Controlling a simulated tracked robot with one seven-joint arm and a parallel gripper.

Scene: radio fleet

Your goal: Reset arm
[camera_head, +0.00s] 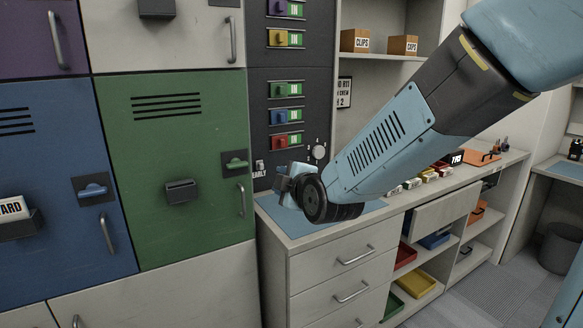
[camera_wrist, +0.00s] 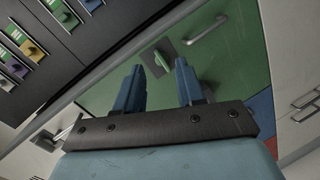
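My arm (camera_head: 385,140) reaches in from the upper right of the head view, down toward the counter in front of the lockers. My gripper is at its far end, mostly hidden behind the wrist in the head view. In the wrist view my gripper (camera_wrist: 158,85) shows two blue fingers standing apart with nothing between them. Beyond the fingers is the green locker door (camera_wrist: 215,65), with its dark latch (camera_wrist: 157,57) and handle (camera_wrist: 208,32). The fingers appear apart from the door.
A dark panel (camera_head: 264,100) with several coloured switches and a dial (camera_head: 319,152) stands behind my wrist. A blue locker (camera_head: 60,190) is at left. Drawers (camera_head: 335,275) are below the counter. Boxes (camera_head: 355,40) sit on a shelf. Small items line the counter at right.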

